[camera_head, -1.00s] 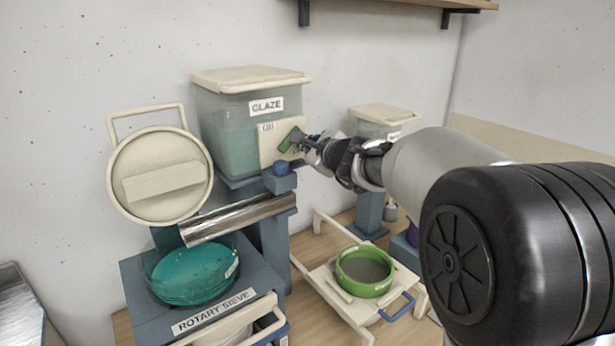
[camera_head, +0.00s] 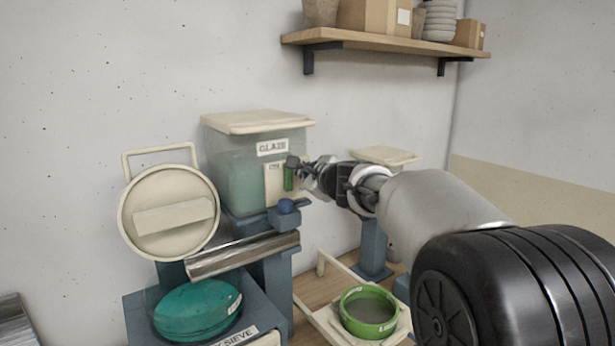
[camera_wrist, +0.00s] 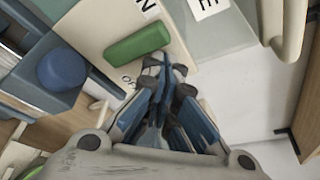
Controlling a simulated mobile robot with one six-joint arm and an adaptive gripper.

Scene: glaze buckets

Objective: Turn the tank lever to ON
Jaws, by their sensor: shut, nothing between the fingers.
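The green lever (camera_head: 289,178) is on a cream plate (camera_head: 273,187) on the front of the glaze tank (camera_head: 236,165). It looks about upright in the head view, right of a small, blurred label. In the wrist view the lever (camera_wrist: 137,43) lies across the cream plate (camera_wrist: 90,22), with an "N" above it and an "O" below it, both partly cut off or hidden. My gripper (camera_head: 298,165) is shut and empty, its fingertips close beside the lever's right side. In the wrist view the fingertips (camera_wrist: 170,75) are just below the lever; I cannot tell if they touch it.
A metal trough (camera_head: 243,254) slopes under the tank above a teal sieve bowl (camera_head: 197,308). A green bucket (camera_head: 368,312) stands lower right. A wall shelf (camera_head: 385,42) is above; the wall left of the tank is free.

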